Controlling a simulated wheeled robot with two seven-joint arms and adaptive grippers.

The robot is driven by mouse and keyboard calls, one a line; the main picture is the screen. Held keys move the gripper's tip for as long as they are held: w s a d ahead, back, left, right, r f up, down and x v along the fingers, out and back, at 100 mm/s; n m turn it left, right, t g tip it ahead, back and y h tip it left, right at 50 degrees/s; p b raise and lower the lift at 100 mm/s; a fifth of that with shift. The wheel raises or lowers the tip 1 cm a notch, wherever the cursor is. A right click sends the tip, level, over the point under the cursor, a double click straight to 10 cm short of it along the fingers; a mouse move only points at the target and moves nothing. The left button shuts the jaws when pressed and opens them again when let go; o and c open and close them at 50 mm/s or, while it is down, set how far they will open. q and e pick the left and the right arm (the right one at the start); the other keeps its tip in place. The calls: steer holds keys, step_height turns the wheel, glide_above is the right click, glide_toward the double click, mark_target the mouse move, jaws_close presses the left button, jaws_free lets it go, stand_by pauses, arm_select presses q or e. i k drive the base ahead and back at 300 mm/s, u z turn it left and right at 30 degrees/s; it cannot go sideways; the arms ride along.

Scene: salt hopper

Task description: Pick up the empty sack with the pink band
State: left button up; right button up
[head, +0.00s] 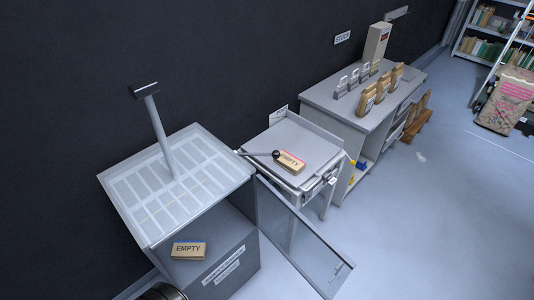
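A small tan block-shaped sack marked EMPTY with a pink band along its top (291,162) lies on the small grey side table (284,140), near its front edge. A dark-knobbed rod lies or reaches beside its left end; I cannot tell whether they touch. A second tan sack marked EMPTY (188,251) sits inside the open front of the grey hopper cabinet (130,205), and I see no pink band on it. Neither of my grippers shows in the head view.
The hopper's clear door (305,245) stands open into the floor space before the side table. A bench (345,115) behind holds several tan bags and grey items. A large brown sack with pink marks (508,100) stands far right. The right floor is mostly clear.

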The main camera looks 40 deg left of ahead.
mark_target(288, 161)
steer(key=u, duration=0.9)
steer(key=i, duration=0.8)
steer(key=u, duration=0.9)
